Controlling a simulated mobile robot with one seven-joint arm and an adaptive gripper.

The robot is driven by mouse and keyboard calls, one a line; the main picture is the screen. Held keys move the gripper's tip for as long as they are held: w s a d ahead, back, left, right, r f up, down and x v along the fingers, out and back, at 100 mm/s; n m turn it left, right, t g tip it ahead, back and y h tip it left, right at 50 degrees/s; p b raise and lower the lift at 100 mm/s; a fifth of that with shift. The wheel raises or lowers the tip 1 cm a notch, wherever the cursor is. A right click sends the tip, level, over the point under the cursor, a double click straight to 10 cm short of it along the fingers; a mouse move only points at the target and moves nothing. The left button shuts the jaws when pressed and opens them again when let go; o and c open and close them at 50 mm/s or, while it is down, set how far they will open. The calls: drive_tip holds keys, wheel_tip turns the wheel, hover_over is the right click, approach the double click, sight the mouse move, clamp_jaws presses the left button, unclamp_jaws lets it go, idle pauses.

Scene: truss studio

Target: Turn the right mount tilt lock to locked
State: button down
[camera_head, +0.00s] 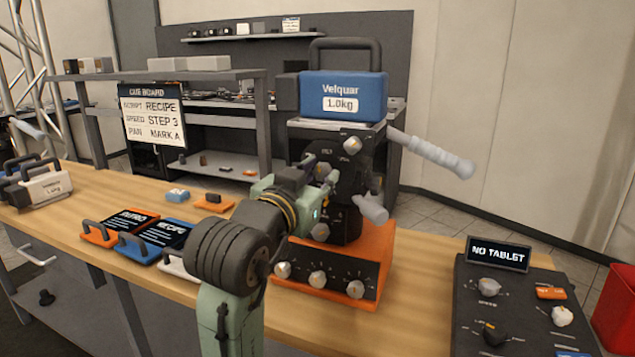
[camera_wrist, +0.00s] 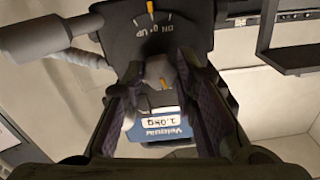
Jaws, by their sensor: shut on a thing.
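The right mount (camera_head: 345,215) is a black head on an orange base (camera_head: 385,240), with a blue Velquar 1.0kg block (camera_head: 345,95) on top. My gripper (camera_head: 328,178) reaches its side face from the left. In the wrist view, my gripper (camera_wrist: 160,82) has its two dark fingers on either side of a grey knob (camera_wrist: 158,72) with a small pale mark, shut on it. This looks like the tilt lock. Fingers and shadow hide part of it, and I cannot read its setting.
Grey handles stick out right of the mount (camera_head: 430,152) and lower front (camera_head: 372,208). Several knobs line the orange base front. A control panel (camera_head: 500,310) with a "NO TABLET" display stands at right. Tablets (camera_head: 165,232) lie left on the wooden table (camera_head: 90,200).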

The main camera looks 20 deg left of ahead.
drive_tip(key=m+b, duration=0.2)
drive_tip(key=m, duration=0.4)
drive_tip(key=shift+f+m+b, duration=0.1)
drive_tip(key=shift+m+b, duration=0.2)
drive_tip(key=shift+b, duration=0.1)
drive_tip(key=m+b, duration=0.2)
drive_tip(key=m, duration=0.4)
drive_tip(key=shift+b, duration=0.3)
drive_tip(key=c, duration=1.3)
unclamp_jaws()
drive_tip(key=shift+s, duration=0.1)
drive_tip(key=s, duration=1.1)
drive_tip(key=shift+s+a, duration=0.2)
drive_tip(key=shift+s, duration=0.2)
